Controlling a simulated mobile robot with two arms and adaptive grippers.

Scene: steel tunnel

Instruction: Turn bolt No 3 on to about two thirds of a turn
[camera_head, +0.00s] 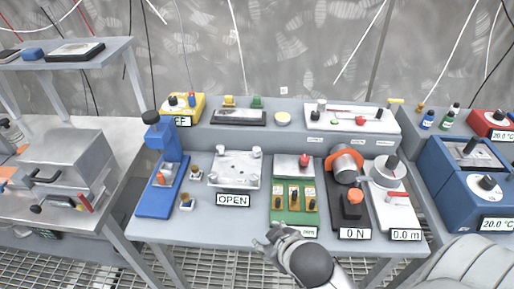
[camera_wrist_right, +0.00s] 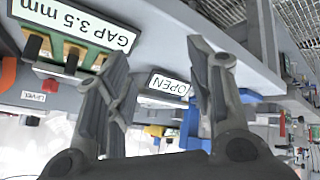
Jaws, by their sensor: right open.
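A light plate with several pale round bolts (camera_head: 257,152) near its corners lies on the bench, behind an OPEN sign (camera_head: 233,200). No bolt number is legible, so I cannot tell which is No 3. My right gripper (camera_head: 272,238) is at the bench's front edge, in front of the sign and the green block, clear of the bolts. In the right wrist view its two fingers (camera_wrist_right: 160,62) are apart with nothing between them. The OPEN sign also shows there (camera_wrist_right: 169,87); the bolts do not. My left gripper is not in view.
A green block with levers (camera_head: 294,205) stands right of the plate, then a motor-like unit with an orange ring (camera_head: 345,160). A blue press (camera_head: 160,180) stands left. A blue instrument (camera_head: 470,175) is far right. The bench front near the OPEN sign has some free room.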

